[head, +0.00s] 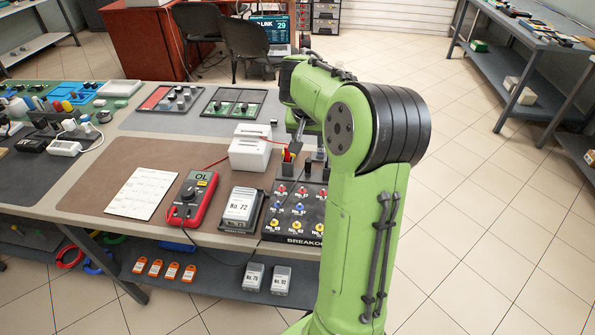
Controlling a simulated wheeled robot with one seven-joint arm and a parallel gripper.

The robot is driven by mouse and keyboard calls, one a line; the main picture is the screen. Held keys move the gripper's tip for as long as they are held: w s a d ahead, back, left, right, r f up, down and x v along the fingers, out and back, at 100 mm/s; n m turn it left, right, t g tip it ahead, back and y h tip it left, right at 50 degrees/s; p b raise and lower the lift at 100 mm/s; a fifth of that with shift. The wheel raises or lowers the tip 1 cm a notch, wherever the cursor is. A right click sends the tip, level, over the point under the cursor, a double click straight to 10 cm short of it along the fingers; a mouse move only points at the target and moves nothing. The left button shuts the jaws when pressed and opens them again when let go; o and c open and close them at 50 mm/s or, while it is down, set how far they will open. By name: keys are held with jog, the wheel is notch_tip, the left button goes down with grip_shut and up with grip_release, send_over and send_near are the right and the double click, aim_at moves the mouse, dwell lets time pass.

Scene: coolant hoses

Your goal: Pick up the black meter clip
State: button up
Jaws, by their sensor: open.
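The red multimeter (188,203) lies on the brown mat, its screen reading OL. My gripper (308,149) is open, pointing down just above the back of the box. My arm partly covers the box's right side, and I cannot tell whether the fingers are around the dark piece.
The box has several coloured terminals. A grey-topped No. 72 unit (241,208), a white block (250,150) and a paper sheet (143,193) stand or lie nearby. Two trays (235,103) are farther back.

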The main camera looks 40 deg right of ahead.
aim_at(308, 161)
jog(key=b+x, duration=0.1)
jog(key=x, duration=0.4)
jog(key=b+x, duration=0.2)
jog(key=x, duration=0.3)
jog(key=b+x, duration=0.1)
jog(key=x, duration=0.4)
jog(key=shift+a+b, duration=0.3)
jog(key=shift+b, duration=0.05)
jog(key=shift+w+d+f, duration=0.15)
jog(key=shift+d+f, duration=0.05)
jog(key=shift+f, duration=0.2)
jog(key=shift+r, duration=0.1)
jog(key=shift+c, duration=0.5)
grip_shut()
